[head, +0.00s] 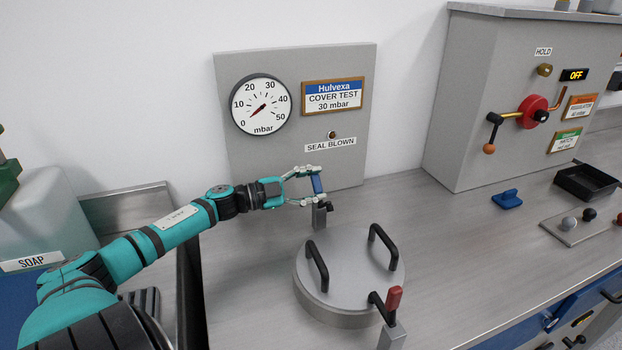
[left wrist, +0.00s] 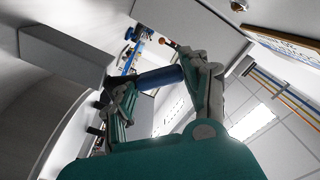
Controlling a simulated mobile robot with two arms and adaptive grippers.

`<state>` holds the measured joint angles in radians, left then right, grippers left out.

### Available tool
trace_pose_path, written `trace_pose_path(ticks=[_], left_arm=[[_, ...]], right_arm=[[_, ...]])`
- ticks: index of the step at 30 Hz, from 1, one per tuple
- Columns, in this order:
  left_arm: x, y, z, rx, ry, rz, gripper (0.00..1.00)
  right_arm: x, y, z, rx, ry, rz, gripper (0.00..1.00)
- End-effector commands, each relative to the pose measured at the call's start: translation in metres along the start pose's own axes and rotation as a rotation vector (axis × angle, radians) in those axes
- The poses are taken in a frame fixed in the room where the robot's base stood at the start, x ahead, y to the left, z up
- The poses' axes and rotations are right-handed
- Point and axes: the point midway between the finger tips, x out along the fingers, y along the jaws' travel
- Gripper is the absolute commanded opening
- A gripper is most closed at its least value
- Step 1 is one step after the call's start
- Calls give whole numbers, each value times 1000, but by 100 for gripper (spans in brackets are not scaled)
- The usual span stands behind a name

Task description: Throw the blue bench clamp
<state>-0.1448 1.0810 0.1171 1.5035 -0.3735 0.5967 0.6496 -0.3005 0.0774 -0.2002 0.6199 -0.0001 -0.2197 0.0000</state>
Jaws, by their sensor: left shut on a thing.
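The blue bench clamp has a blue handle (head: 317,184) standing up above a grey post (head: 320,216), behind the round grey cover (head: 345,282). My left gripper (head: 316,187) reaches in from the left and is shut on the blue handle. In the left wrist view the blue handle (left wrist: 160,79) lies between the two fingers, and the grey post (left wrist: 62,55) shows at upper left. A second clamp with a red handle (head: 394,298) stands on a post at the cover's front right. My right gripper is not in view.
The cover carries two black handles (head: 317,266). Behind it stands a panel with a pressure gauge (head: 261,105), its needle near the low end. At right are a grey cabinet (head: 470,150), a blue object (head: 507,199) and a black tray (head: 585,184). Bench between is clear.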

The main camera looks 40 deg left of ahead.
Motion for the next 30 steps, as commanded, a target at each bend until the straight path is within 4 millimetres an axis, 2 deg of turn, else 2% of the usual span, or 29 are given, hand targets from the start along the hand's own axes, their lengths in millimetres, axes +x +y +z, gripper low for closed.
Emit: trace_pose_path(ticks=[6, 18, 30], left_arm=[[0, 5, -12, 204, 0, 3, 0], [0, 18, -26, 539, 0, 2, 0], [0, 25, -31, 705, 0, 3, 0]], right_arm=[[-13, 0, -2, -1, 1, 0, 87], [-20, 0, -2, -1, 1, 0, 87], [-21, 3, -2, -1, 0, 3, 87]])
